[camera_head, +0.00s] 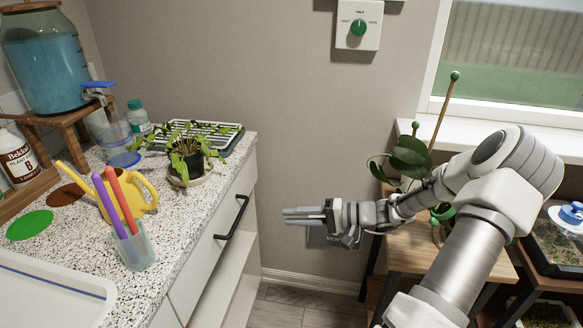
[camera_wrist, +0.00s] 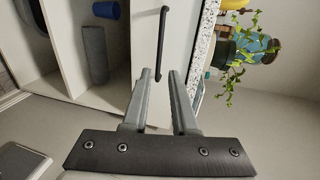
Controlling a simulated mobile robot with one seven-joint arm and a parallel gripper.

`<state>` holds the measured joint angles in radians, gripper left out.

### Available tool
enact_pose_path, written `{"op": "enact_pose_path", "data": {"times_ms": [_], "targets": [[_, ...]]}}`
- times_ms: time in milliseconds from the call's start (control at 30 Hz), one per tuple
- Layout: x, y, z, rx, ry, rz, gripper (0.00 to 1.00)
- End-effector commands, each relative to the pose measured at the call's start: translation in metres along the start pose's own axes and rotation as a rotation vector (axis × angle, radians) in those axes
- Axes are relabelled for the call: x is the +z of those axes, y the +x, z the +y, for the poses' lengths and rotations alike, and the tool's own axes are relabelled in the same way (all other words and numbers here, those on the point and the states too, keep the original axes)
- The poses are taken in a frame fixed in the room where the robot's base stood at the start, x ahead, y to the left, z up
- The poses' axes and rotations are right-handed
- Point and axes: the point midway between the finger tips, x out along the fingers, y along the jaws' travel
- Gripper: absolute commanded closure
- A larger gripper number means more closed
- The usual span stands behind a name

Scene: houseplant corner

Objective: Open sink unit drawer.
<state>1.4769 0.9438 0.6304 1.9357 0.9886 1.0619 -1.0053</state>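The sink unit drawer has a white front (camera_head: 207,262) below the speckled countertop, and it looks closed. Its black bar handle (camera_head: 232,217) faces the open floor; the handle also shows in the wrist view (camera_wrist: 161,36), just ahead of the fingertips. My gripper (camera_head: 288,214) is to the right of the handle in the head view, apart from it. In the wrist view my gripper (camera_wrist: 162,76) has its two fingers spread with nothing between them, the handle lying roughly in line with the gap.
The counter (camera_head: 190,215) holds a potted plant (camera_head: 192,150), yellow watering can (camera_head: 130,195) and a cup of pens (camera_head: 134,247). Open shelves below hold a grey cylinder (camera_wrist: 93,55). A wooden plant stand (camera_head: 415,250) is right of the gripper. Floor between is clear.

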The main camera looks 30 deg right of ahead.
Motion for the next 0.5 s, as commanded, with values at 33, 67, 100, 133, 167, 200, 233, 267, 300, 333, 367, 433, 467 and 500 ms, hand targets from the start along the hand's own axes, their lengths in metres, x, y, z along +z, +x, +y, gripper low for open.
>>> {"op": "enact_pose_path", "data": {"times_ms": [33, 67, 100, 133, 167, 200, 233, 267, 300, 333, 367, 433, 467, 500], "targets": [[-0.001, -0.012, -0.002, 0.001, -0.001, 0.004, 0.73], [-0.001, -0.018, -0.002, 0.002, -0.001, 0.003, 0.73], [0.005, -0.014, -0.007, 0.026, -0.002, -0.025, 0.73], [0.011, -0.009, -0.010, 0.054, -0.001, -0.052, 0.73], [0.017, -0.006, -0.011, 0.079, 0.002, -0.074, 0.73], [0.023, -0.002, -0.012, 0.113, 0.005, -0.102, 0.73], [0.028, 0.000, -0.014, 0.138, 0.006, -0.120, 0.73], [0.033, 0.002, -0.015, 0.164, 0.007, -0.140, 0.73], [0.039, 0.005, -0.017, 0.198, 0.009, -0.164, 0.73], [0.043, 0.006, -0.018, 0.223, 0.010, -0.182, 0.73], [0.048, 0.008, -0.020, 0.247, 0.010, -0.199, 0.73], [0.058, 0.010, -0.024, 0.306, 0.009, -0.237, 0.73], [0.062, 0.011, -0.025, 0.331, 0.008, -0.253, 0.73], [0.067, 0.011, -0.028, 0.365, 0.006, -0.271, 0.73]]}}
